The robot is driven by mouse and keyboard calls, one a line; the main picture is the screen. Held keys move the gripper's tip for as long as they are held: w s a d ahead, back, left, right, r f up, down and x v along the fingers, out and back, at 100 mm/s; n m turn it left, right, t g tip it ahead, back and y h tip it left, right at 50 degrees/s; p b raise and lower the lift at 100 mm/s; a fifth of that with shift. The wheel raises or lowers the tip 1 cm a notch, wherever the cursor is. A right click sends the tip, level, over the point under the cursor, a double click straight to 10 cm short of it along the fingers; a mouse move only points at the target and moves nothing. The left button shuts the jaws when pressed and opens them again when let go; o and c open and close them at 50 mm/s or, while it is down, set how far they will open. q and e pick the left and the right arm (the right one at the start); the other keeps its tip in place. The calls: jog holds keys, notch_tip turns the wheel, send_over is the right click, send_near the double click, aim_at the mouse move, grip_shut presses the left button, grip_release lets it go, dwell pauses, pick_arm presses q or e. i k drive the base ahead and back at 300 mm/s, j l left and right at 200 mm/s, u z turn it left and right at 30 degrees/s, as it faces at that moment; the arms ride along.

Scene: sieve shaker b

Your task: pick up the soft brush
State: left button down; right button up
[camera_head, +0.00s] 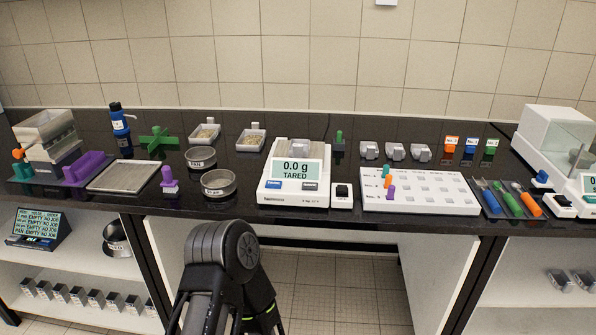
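I cannot tell for sure which thing is the soft brush. Slim tools with blue, green and orange handles lie side by side on a dark tray at the right of the bench: a blue one (488,196), a green one (508,199) and an orange one (530,204). Their working ends are too small to make out. A small purple-handled piece (169,181) and a small green-handled piece (339,141) stand upright elsewhere on the bench. Neither of my grippers shows; only a black arm link of mine rises at the bottom, in front of the bench.
A balance (296,187) reading 0.0 g stands mid-bench. A white marked board (430,190) lies right of it. Round pans (219,184) and a flat square tray (124,177) are at left. A glass-sided balance (552,137) stands at far right. The dark bench's front edge runs across.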

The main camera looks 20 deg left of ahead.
aim_at(169, 184)
jog(key=u, duration=1.65)
